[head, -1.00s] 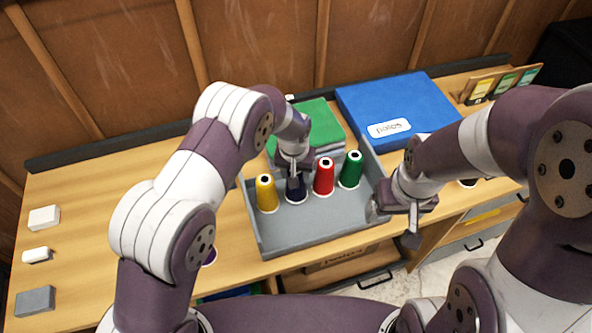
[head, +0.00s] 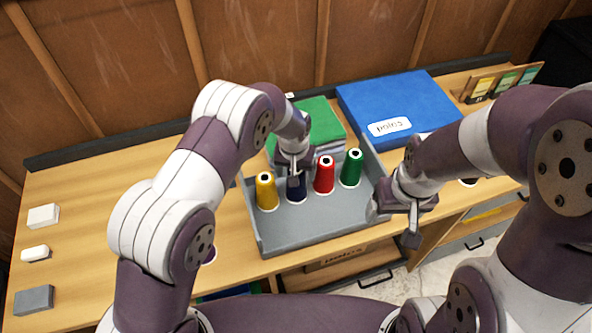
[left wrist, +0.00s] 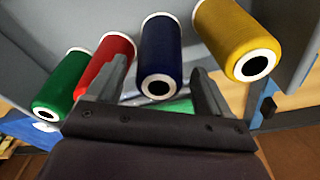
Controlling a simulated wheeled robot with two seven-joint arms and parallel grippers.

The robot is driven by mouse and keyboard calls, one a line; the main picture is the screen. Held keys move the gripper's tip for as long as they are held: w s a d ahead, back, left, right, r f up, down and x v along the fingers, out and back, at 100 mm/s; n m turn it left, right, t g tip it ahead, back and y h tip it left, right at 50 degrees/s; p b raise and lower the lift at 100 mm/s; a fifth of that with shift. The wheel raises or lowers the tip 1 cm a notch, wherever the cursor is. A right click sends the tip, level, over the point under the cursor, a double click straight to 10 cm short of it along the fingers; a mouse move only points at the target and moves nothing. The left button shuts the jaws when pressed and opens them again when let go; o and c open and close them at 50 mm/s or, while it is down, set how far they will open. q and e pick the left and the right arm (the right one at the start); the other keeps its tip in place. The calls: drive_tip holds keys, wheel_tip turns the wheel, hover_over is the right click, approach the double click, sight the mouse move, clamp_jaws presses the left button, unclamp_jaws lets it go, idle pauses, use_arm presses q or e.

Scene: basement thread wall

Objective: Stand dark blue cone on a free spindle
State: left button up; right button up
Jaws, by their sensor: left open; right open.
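The dark blue cone (head: 297,193) stands in a grey tray (head: 318,228), between a yellow cone (head: 267,195) and a red cone (head: 324,178); a green cone (head: 351,170) stands right of the red one. My left gripper (head: 294,178) is over the dark blue cone and partly hides it. In the left wrist view, its open fingers (left wrist: 158,72) lie on either side of the dark blue cone (left wrist: 161,50), with visible gaps. My right gripper (head: 392,222) is open and empty by the tray's right wall. No free spindle can be made out.
A green-topped stack (head: 318,120) and a blue box (head: 398,108) stand behind the tray. White blocks (head: 43,215) and a grey block (head: 34,299) lie at the bench's left end. The bench (head: 100,210) is clear between them and my left arm. An open drawer (head: 340,270) is below.

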use_arm(q)
wheel_tip(320, 180, up, 12)
drive_tip(key=s+b, duration=0.1)
drive_tip(key=b, duration=0.1)
drive_tip(key=shift+s+a, duration=0.15)
drive_tip(key=s+a+r+n, duration=0.2)
drive_tip(key=s+a, duration=1.6)
drive_tip(key=s, duration=0.1)
drive_tip(key=shift+s, duration=0.25)
drive_tip(key=shift+s+r, duration=0.1)
drive_tip(key=shift+s, duration=0.05)
drive_tip(key=shift+d, duration=0.1)
